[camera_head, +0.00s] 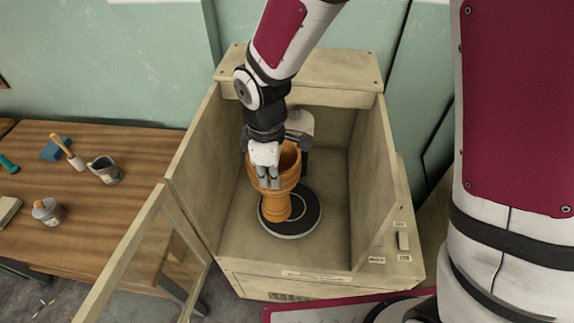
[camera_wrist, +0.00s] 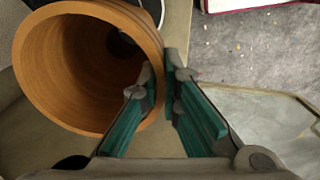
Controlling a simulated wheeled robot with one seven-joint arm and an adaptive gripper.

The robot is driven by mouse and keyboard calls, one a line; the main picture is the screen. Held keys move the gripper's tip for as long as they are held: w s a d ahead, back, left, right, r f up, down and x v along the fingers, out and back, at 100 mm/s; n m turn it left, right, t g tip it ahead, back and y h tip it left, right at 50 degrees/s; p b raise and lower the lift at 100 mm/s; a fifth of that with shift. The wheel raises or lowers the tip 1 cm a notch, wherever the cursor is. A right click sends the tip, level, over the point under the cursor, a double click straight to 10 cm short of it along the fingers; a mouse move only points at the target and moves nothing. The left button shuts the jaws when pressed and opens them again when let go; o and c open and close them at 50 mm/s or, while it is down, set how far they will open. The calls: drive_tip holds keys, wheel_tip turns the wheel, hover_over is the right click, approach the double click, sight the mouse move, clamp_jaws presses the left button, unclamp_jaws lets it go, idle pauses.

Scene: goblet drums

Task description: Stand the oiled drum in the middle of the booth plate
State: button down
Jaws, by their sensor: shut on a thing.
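The oiled drum (camera_head: 276,201) is an orange-brown wooden goblet shape, held upright with its open bowl up inside the booth. The booth plate (camera_head: 307,222) is a dark round disc with a pale rim on the booth floor. The drum's foot overlaps the plate's left part in the head view; I cannot tell whether it touches. My gripper (camera_head: 268,183) is shut on the drum's rim from above. In the wrist view my gripper (camera_wrist: 167,88) has one finger inside the drum (camera_wrist: 75,65) and one outside its wall.
The beige booth (camera_head: 200,165) has walls around the plate and an open glazed door (camera_head: 150,255) at front left. A dark round fixture (camera_head: 305,155) stands behind the drum. A wooden bench (camera_head: 110,190) at left holds a brush (camera_head: 68,152), a tin (camera_head: 104,170) and a jar (camera_head: 48,211).

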sight(288, 166)
drive_tip(key=shift+w+d+f, duration=0.1)
drive_tip(key=shift+w+d, duration=0.65)
drive_tip(key=shift+d, duration=0.25)
drive_tip(key=shift+w+d+f, duration=0.1)
drive_tip(key=shift+w+d, duration=0.6)
drive_tip(key=shift+d, duration=0.25)
drive_tip(key=shift+w+d+f, duration=0.1)
drive_tip(key=shift+d, duration=0.05)
drive_tip(key=shift+f+p, duration=0.3)
drive_tip(key=shift+f, duration=1.5)
drive_tip(key=c, duration=1.8)
unclamp_jaws()
wheel_tip(288, 166, up, 12)
drive_tip(key=shift+r, duration=0.2)
